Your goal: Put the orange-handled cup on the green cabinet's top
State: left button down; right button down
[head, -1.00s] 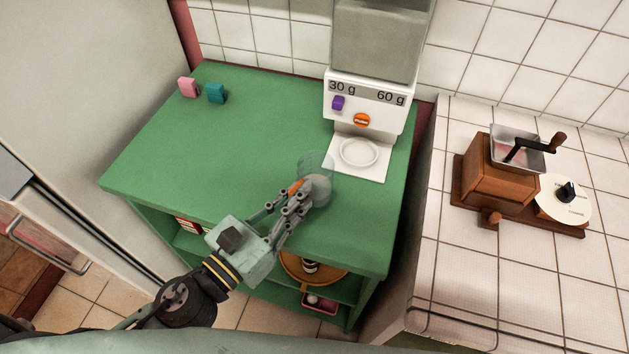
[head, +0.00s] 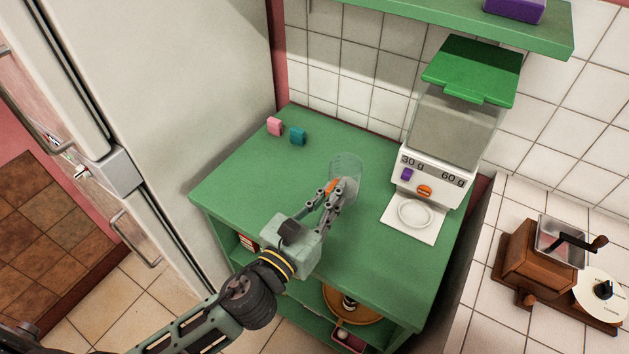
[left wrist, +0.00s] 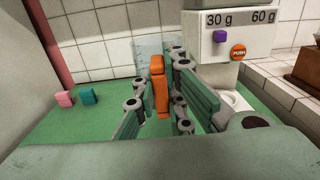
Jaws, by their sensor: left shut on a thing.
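The clear cup (head: 347,166) with the orange handle (head: 333,186) is over the middle of the green cabinet's top (head: 240,185), left of the dispenser. My left gripper (head: 336,192) is shut on the orange handle, which also shows between the fingers in the left wrist view (left wrist: 159,85). The cup looks upright; its clear wall (left wrist: 150,47) is partly hidden behind the fingers there. I cannot tell whether its base touches the top. My right gripper is not in view.
A dispenser (head: 435,180) with a white plate (head: 414,213) stands right of the cup. A pink block (head: 274,126) and a teal block (head: 298,136) sit at the back left. A green shelf (head: 450,22) hangs above. The cabinet top's left and front parts are clear.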

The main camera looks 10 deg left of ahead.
pick_arm(q)
jog(key=shift+w+a+f+b, duration=0.35)
jog(key=shift+a+f+b, duration=0.2)
jog(key=shift+a+f, duration=1.3)
jog(key=shift+w+a+f+b, duration=0.35)
jog(key=shift+a+f+b, duration=0.15)
jog(key=shift+a+f, duration=1.35)
jog(key=shift+w+a+f+b, duration=0.35)
jog(key=shift+a+f+b, duration=0.2)
jog(key=shift+a+f, duration=1.3)
jog(key=shift+a, duration=0.1)
jog(key=shift+f+b, duration=0.2)
jog(key=shift+b, duration=0.1)
jog(key=c, duration=1.8)
grip_release()
jog(key=shift+r, duration=0.1)
